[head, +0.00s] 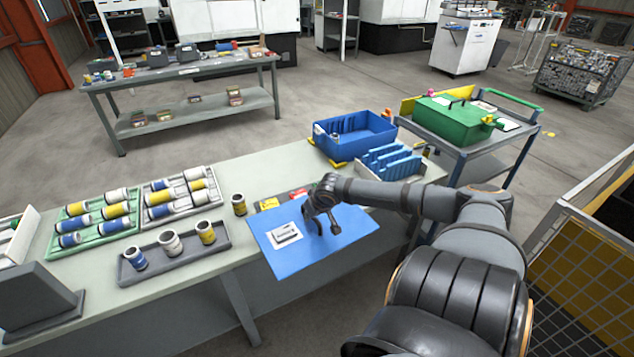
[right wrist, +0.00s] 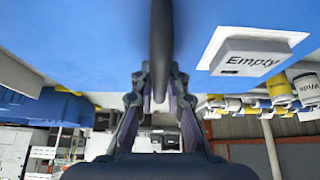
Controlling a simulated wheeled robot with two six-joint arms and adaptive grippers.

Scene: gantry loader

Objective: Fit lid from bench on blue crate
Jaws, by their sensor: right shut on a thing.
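The blue lid (head: 350,222) is a flat panel over the bench's front edge, with a white "Empty" plate (head: 286,234) on top. It fills the upper part of the right wrist view (right wrist: 80,30). My right gripper (head: 323,213) is shut on the lid's dark handle (right wrist: 161,40). I cannot tell whether the lid touches the bench. The blue crate (head: 365,147) stands open at the bench's far right end, beyond the lid, with blue ribbed pieces showing inside. My left gripper is out of view.
On the bench (head: 258,178), a blue slatted rack (head: 392,162) stands beside the crate. A grey tray (head: 185,262) of cans and other can trays fill the left. A single can (head: 239,204) stands near the lid. A cart (head: 478,150) with a green crate (head: 450,122) is at right.

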